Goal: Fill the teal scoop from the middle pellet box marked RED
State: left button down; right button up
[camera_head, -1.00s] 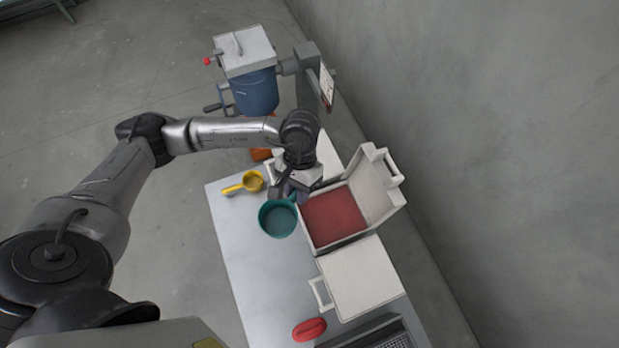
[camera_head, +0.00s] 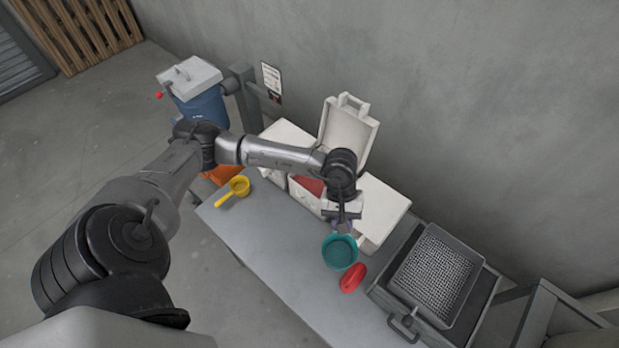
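The teal scoop (camera_head: 340,254) hangs over the front side of the table, its bowl open upward; I see no pellets in it. My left gripper (camera_head: 342,226) is at the scoop's rear edge and appears shut on its handle; the fingertips are partly hidden. The middle pellet box (camera_head: 305,199) stands behind and left of the gripper, with its white lid (camera_head: 347,137) raised. Red pellets (camera_head: 308,186) show inside, partly covered by my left wrist. My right gripper is out of view.
Closed white boxes stand left (camera_head: 286,140) and right (camera_head: 385,205) of the middle one. A yellow scoop (camera_head: 238,187) lies at the table's left end. A red oval object (camera_head: 352,278) is beside the teal scoop. A mesh tray (camera_head: 436,275) stands right. The table's (camera_head: 262,236) front left is clear.

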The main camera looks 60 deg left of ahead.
pick_arm(q)
jog(key=w+a+f+n+t+y+b, duration=0.1)
jog(key=w+a+f+n+y+b, duration=0.1)
jog(key=a+f+n+b, duration=0.55)
jog(key=w+a+f+n+t+y+b, duration=0.1)
jog(key=w+a+f+n+y+b, duration=0.15)
jog(key=a+n, duration=0.9)
jog(key=w+a+f+n+y+b, duration=0.15)
jog(key=a+f+n+b, duration=0.45)
jog(key=a, duration=0.6)
jog(key=w+f+g+b, duration=0.2)
jog(key=w+f+b, duration=0.3)
jog(key=f+b, duration=0.5)
jog(key=shift+w+d+f+n+g, duration=0.15)
jog(key=shift+d+f+n+g, duration=0.2)
jog(key=shift+f, duration=0.75)
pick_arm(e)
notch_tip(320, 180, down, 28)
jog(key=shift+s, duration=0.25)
pick_arm(q)
jog(key=shift+a, duration=0.1)
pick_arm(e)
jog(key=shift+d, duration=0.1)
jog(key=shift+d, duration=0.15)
